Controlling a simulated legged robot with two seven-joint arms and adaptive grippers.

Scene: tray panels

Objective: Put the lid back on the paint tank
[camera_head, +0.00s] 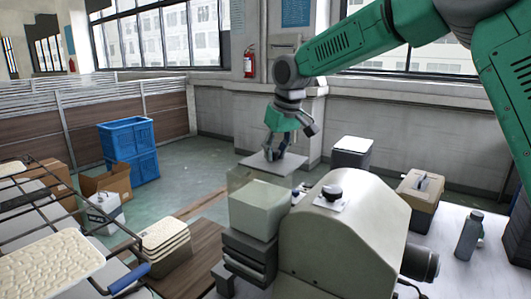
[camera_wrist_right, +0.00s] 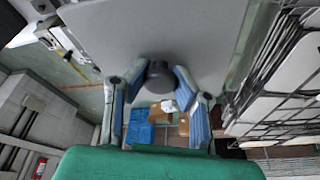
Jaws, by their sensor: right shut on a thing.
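My right gripper (camera_head: 275,153) comes in from the upper right, pointing down, shut on the knob of a flat grey square lid (camera_head: 252,163). In the right wrist view the dark round knob (camera_wrist_right: 160,76) sits between the two blue-padded fingers, and the lid's plate (camera_wrist_right: 205,35) fills the upper part. My left gripper is not in view.
The beige machine (camera_head: 345,235) with a black knob on top stands right of the tank. A grey bottle (camera_head: 468,237) and a yellowish box (camera_head: 420,196) stand farther right. A wire rack with cream panels (camera_head: 50,265) is at left. Blue crates (camera_head: 130,150) are on the floor behind.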

